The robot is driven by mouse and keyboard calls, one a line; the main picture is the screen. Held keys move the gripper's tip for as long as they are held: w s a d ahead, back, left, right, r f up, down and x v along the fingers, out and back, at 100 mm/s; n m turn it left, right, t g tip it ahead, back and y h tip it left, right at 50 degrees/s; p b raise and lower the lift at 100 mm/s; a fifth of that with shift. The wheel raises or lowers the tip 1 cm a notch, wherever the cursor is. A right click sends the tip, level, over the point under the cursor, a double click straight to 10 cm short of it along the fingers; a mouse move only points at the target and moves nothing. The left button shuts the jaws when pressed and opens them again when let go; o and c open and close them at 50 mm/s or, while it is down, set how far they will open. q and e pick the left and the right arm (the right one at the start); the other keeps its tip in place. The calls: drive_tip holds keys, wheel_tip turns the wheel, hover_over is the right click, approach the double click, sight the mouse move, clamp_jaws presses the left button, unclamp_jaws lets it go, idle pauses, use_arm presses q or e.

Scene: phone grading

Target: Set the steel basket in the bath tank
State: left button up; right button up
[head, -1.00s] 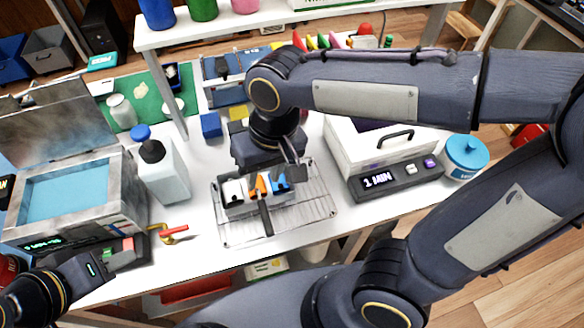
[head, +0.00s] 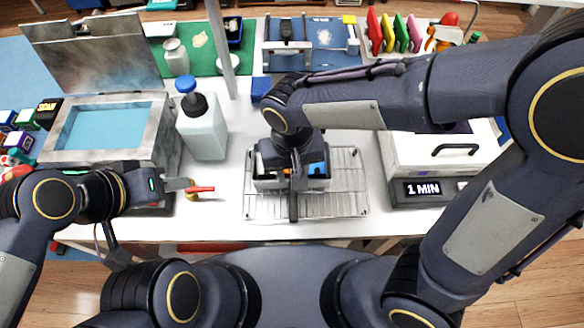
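The steel basket (head: 318,184) sits on a wire rack (head: 345,205) at the middle of the table, with a blue item showing inside and a black handle (head: 293,208) toward me. My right gripper (head: 296,172) is right over the basket and hides much of it. Its fingertips are hard to make out, so I cannot tell whether it grips. The bath tank (head: 152,135) stands at the left with its lid (head: 90,55) raised and blue liquid (head: 102,127) inside. My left gripper (head: 190,184) is at the tank's front right, close to a red-handled valve (head: 203,190); its finger gap is not clear.
A white bottle with a blue cap (head: 203,130) stands between tank and rack. A white box with a "1 MIN" display (head: 425,189) stands right of the rack. Bare table lies between valve and rack.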

clamp_jaws()
idle(0.6)
